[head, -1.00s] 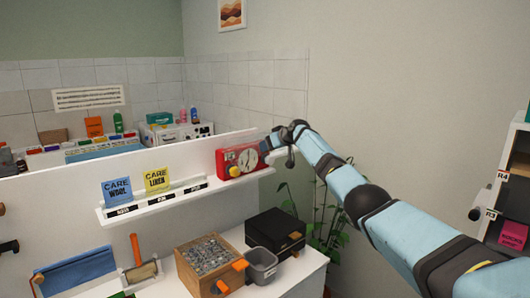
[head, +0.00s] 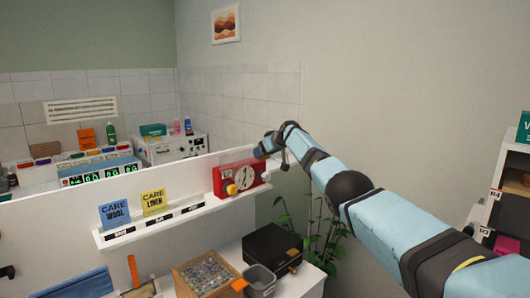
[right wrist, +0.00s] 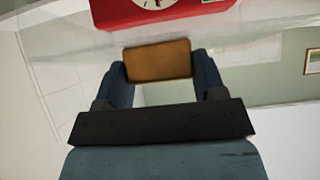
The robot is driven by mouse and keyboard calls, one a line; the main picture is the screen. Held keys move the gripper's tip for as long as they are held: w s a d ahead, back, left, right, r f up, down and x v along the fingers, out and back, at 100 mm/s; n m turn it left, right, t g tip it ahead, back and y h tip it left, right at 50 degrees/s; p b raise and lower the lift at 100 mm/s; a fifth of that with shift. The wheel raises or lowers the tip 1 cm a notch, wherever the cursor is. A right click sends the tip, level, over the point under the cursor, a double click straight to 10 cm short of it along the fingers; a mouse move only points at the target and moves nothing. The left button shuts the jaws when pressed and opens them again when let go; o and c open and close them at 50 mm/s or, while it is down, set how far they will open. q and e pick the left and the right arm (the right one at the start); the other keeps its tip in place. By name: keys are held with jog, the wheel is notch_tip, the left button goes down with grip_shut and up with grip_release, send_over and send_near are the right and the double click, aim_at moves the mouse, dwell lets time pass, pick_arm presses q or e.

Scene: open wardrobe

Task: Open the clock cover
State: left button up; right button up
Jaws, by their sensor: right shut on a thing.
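The red clock (head: 249,179) with a round white dial and a yellow knob stands at the right end of the white shelf on the partition. Its top shows in the right wrist view as a red body with part of the dial (right wrist: 155,3). My right gripper (head: 259,151) is at the clock's upper right corner in the head view. In the right wrist view its two fingers (right wrist: 158,75) are shut on a flat brown block (right wrist: 158,60), just below the clock in the picture. I cannot tell whether that block is joined to the clock. My left gripper is not in view.
A blue card (head: 115,213) and a yellow card (head: 154,202) stand on the white shelf (head: 172,228) left of the clock. Below are a wooden box (head: 207,274) of grey pieces, a grey bin (head: 260,281) and a black box (head: 272,248). A plant (head: 318,240) stands behind my right arm.

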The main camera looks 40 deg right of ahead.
jog(key=shift+f, duration=0.2)
jog(key=o, duration=1.2)
jog(key=shift+o, duration=0.4)
jog(key=shift+w+a, duration=0.1)
pick_arm(q)
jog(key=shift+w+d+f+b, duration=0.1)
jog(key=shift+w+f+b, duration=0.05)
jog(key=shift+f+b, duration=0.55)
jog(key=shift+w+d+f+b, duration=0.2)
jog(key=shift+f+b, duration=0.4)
jog(key=shift+b, duration=0.25)
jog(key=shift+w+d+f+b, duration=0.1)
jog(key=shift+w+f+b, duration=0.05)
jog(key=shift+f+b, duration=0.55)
pick_arm(e)
jog(key=v, duration=1.3)
jog(key=shift+s+r, duration=0.2)
jog(key=shift+r, duration=0.05)
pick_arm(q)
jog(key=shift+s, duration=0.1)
